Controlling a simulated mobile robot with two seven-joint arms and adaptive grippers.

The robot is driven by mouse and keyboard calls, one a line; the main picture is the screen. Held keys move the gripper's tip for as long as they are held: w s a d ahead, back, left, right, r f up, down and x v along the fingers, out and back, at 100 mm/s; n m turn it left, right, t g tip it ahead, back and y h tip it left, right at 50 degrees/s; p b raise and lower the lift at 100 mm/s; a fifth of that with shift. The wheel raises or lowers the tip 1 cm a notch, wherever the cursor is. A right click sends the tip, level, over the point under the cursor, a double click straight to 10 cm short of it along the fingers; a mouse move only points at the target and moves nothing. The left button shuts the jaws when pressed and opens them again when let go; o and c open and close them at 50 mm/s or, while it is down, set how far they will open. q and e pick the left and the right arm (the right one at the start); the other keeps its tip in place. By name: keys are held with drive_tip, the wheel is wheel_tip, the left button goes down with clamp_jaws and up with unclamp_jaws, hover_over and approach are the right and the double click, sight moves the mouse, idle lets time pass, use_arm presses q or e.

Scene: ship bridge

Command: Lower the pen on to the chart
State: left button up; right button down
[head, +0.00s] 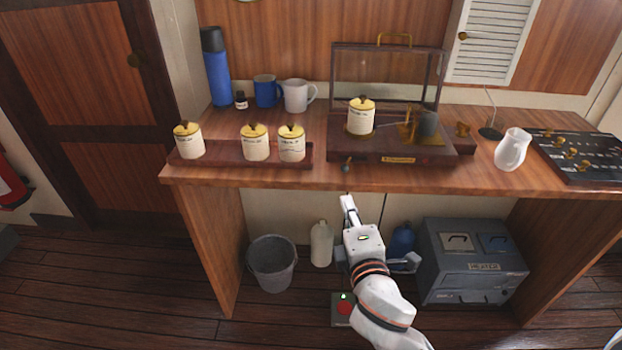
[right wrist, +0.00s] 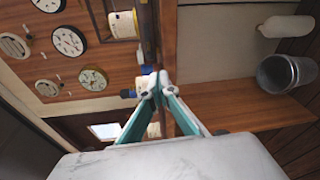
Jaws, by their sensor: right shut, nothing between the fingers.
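The barograph's dark wooden base (head: 340,150) stands on the desk with its glass cover (head: 385,75) behind the drum. A cream drum (head: 361,118) with a yellow top and a dark trace carries the chart. Brass linkage (head: 410,130) sits right of the drum; I cannot make out the pen tip or whether it touches the chart. A small lever with a bluish knob (head: 346,168) sticks out at the base's front left. My right gripper (head: 346,198) is shut and empty, just below and in front of this knob. Its fingertips (right wrist: 157,85) show close to blue-tipped parts in the right wrist view.
A rack (head: 220,158) with three similar drums stands to the left. A blue flask (head: 216,68), mugs and an ink bottle stand behind it. A white jug (head: 512,150) and a switch panel (head: 585,155) are at right. A bucket (head: 272,263) and a grey box (head: 470,260) sit below.

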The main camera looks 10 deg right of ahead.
sight(336, 182)
use_arm(q)
drive_tip(key=shift+s+a, duration=0.2)
drive_tip(key=shift+a, duration=0.3)
use_arm(e)
drive_tip(key=shift+w+a+r+n, duration=0.15)
drive_tip(key=shift+a+r+n, duration=0.15)
drive_tip(key=shift+a+r, duration=0.35)
use_arm(q)
drive_tip(key=shift+d, duration=0.15)
use_arm(e)
drive_tip(key=shift+w+d, duration=0.1)
drive_tip(key=shift+d, duration=0.1)
use_arm(q)
drive_tip(key=shift+a+f+b, duration=0.2)
drive_tip(key=shift+f+b, duration=0.1)
use_arm(e)
drive_tip(key=w, duration=0.6)
drive_tip(key=w+d, duration=0.1)
drive_tip(key=w, duration=0.2)
drive_tip(key=shift+w+f, duration=0.3)
drive_tip(key=shift+w, duration=0.1)
